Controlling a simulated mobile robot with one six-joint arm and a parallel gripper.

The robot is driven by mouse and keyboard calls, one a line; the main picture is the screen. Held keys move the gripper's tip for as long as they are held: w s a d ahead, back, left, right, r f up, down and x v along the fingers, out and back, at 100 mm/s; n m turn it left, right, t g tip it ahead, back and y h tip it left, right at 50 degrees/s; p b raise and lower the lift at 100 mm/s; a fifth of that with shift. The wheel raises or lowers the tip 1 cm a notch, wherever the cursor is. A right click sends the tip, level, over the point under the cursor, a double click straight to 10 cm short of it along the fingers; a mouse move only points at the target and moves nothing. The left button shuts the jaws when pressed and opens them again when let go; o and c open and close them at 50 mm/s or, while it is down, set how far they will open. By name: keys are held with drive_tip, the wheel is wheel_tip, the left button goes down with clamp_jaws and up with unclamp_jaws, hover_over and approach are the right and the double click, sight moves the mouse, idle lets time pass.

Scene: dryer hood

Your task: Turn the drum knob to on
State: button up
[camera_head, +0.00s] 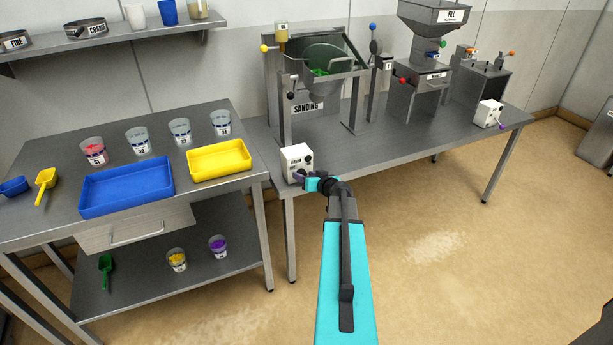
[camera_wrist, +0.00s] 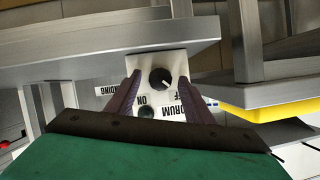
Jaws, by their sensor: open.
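The white drum control box (camera_head: 296,158) stands at the front left edge of the right-hand metal table. In the wrist view the box (camera_wrist: 168,100) appears upside down, with DRUM, ON and a partly hidden OFF label. Its dark round knob (camera_wrist: 160,78) has a small light mark that seems to point toward the OFF side. My gripper (camera_wrist: 159,84) is open, with one finger on each side of the knob in that view. I cannot tell whether the fingers touch it. In the head view my gripper (camera_head: 299,177) is right at the box's front.
The sanding drum machine (camera_head: 325,65) stands behind the box. A second white control box (camera_head: 487,113) is at the table's right end. A yellow tray (camera_head: 219,161) and a blue tray (camera_head: 126,188) lie on the left table. The floor at right is clear.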

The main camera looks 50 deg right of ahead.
drive_tip(key=c, duration=1.1)
drive_tip(key=shift+o, duration=0.2)
drive_tip(key=shift+d, duration=0.1)
drive_tip(key=m+b, duration=0.1)
drive_tip(key=b, duration=0.2)
drive_tip(key=shift+s+d+f, duration=0.1)
drive_tip(key=shift+f, duration=0.1)
drive_tip(key=shift+s+d+f+m+t+y+b, duration=0.15)
drive_tip(key=shift+m+t+y+b, duration=0.65)
drive_tip(key=shift+m+b, duration=1.95)
drive_tip(key=shift+w+d+f+m+t+y+b, duration=0.25)
drive_tip(key=shift+m+t+b, duration=1.3)
drive_tip(key=shift+b, duration=2.25)
drive_tip(key=shift+s+a+f+m+t+y+b, duration=0.15)
drive_tip(key=shift+m+t+y+b, duration=0.55)
drive_tip(key=shift+m+b, duration=2.2)
drive_tip(key=shift+r+n+b, duration=0.15)
drive_tip(key=shift+n+b, duration=0.15)
drive_tip(key=shift+b, duration=0.05)
